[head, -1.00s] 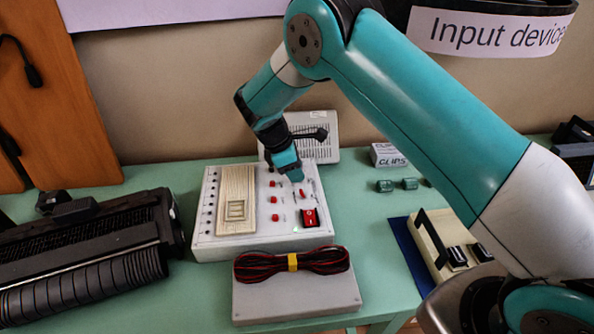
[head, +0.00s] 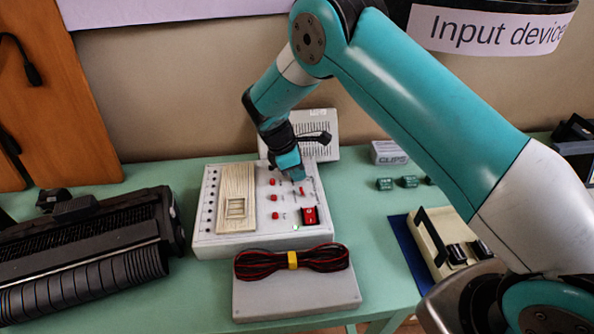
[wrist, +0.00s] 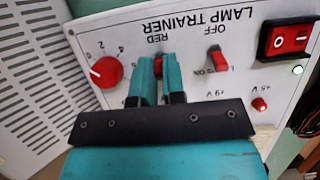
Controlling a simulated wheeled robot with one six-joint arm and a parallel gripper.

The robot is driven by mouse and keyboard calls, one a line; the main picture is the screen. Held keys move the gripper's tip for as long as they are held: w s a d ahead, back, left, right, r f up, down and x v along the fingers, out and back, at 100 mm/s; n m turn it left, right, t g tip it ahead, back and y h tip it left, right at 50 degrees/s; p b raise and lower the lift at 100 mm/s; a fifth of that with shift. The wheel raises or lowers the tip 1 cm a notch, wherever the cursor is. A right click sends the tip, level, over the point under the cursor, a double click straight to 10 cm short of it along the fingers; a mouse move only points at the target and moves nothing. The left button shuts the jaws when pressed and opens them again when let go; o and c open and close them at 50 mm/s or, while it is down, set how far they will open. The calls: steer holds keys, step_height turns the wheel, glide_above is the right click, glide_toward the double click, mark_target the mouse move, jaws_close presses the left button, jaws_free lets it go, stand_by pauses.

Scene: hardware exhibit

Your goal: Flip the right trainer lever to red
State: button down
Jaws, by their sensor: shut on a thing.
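The lamp trainer (head: 212,240) is a white box on the table, with red knobs and levers on its sloped face. My gripper (head: 298,178) is at the upper right of that face. In the wrist view my gripper (wrist: 160,75) is shut on a red lever (wrist: 159,66), just below the printed word RED. The fingers hide most of this lever, so its exact tilt cannot be told. A second red lever (wrist: 219,61) stands free beside it, by the label OFF.
A red knob (wrist: 105,72), a red rocker switch (wrist: 285,38) and a lit green lamp (wrist: 298,70) are close to my fingers. A grey box with a coiled cable (head: 290,262) lies in front. A grey vented unit (head: 318,130) stands behind. Green table shows at right.

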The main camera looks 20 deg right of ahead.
steer(key=y, duration=0.1)
steer(key=d+y+b, duration=0.1)
steer(key=y, duration=0.1)
steer(key=shift+s+t, duration=0.1)
steer(key=shift+t, duration=0.2)
steer(key=shift+d+t+y+b, duration=0.25)
steer(key=shift+y+b, duration=0.3)
steer(key=shift+y, duration=0.4)
steer(key=shift+d+t+y+b, duration=0.2)
steer(key=shift+y+b, duration=0.35)
steer(key=shift+y, duration=0.4)
steer(key=shift+s, duration=0.1)
steer(key=c, duration=1.2)
jaws_free()
steer(key=w+b+v, duration=0.1)
steer(key=b+v, duration=0.1)
steer(key=v, duration=1.5)
steer(key=shift+s+d+r, duration=0.2)
steer(key=shift+s+d, duration=0.05)
steer(key=shift+s, duration=0.15)
